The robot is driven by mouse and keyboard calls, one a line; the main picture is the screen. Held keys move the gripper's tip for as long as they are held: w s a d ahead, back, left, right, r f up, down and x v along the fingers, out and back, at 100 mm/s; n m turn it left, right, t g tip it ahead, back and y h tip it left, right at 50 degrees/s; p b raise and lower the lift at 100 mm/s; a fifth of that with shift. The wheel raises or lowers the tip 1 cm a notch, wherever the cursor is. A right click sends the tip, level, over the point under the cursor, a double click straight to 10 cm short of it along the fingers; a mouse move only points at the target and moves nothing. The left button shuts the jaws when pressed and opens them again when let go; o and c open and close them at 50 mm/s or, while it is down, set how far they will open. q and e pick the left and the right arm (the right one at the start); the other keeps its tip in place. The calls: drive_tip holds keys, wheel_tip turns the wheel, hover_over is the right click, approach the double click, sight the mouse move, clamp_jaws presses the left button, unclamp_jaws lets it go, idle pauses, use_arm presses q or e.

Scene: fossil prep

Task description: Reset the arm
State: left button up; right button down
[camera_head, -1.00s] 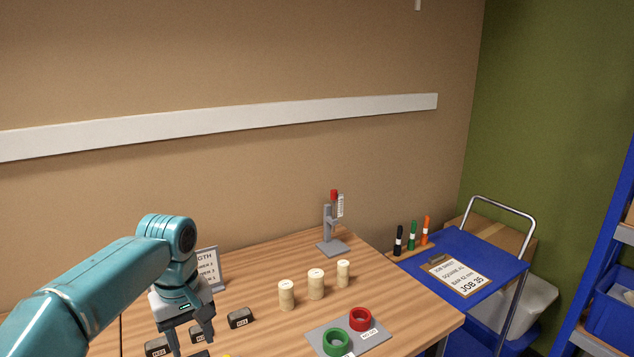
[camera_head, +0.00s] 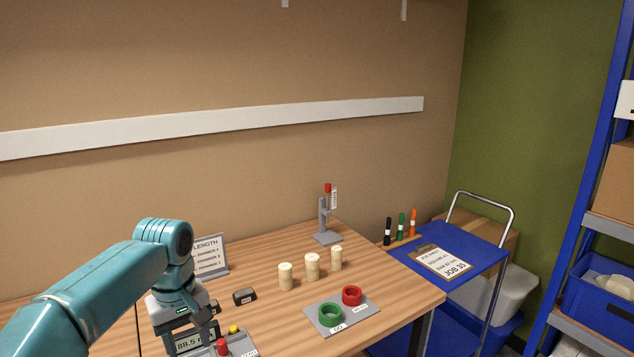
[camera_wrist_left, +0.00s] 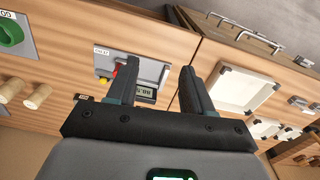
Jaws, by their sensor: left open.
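My left arm comes in from the left in the head view, its gripper (camera_head: 190,335) low over the wooden bench. In the left wrist view the two fingers of the left gripper (camera_wrist_left: 158,80) stand apart with nothing between them. Beyond the fingers is a grey device (camera_wrist_left: 142,68) with a small display, a red knob and a yellow knob. The device (camera_head: 232,348) also shows at the bottom of the head view, partly hidden by the gripper and cut by the frame. My right gripper is in neither view.
Three pale cylinders (camera_head: 312,267) stand mid-bench. A grey plate (camera_head: 368,311) holds a green ring (camera_head: 330,313) and a red ring (camera_head: 352,295). A gauge stand (camera_head: 325,225) is behind. A blue cart (camera_head: 484,253) stands right of the bench. A white tray (camera_wrist_left: 240,91) shows in the wrist view.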

use_arm(q)
drive_tip(key=s+d+f+m+h, duration=0.1)
drive_tip(key=s+d+f+m, duration=0.15)
drive_tip(key=f, duration=0.95)
drive_tip(key=s+d+f+m+h, duration=0.15)
drive_tip(key=d+f, duration=0.25)
drive_tip(key=f, duration=0.8)
drive_tip(key=s+d+f, duration=0.2)
drive_tip(key=s+f, duration=0.4)
drive_tip(key=s, duration=0.5)
drive_tip(key=s+d+f+m+h, duration=0.1)
drive_tip(key=s+d+f, duration=0.1)
drive_tip(key=s+f, duration=0.5)
drive_tip(key=s, duration=0.4)
drive_tip(key=shift+d, duration=0.2)
drive_tip(key=shift+f+h, duration=0.1)
drive_tip(key=shift+h, duration=0.15)
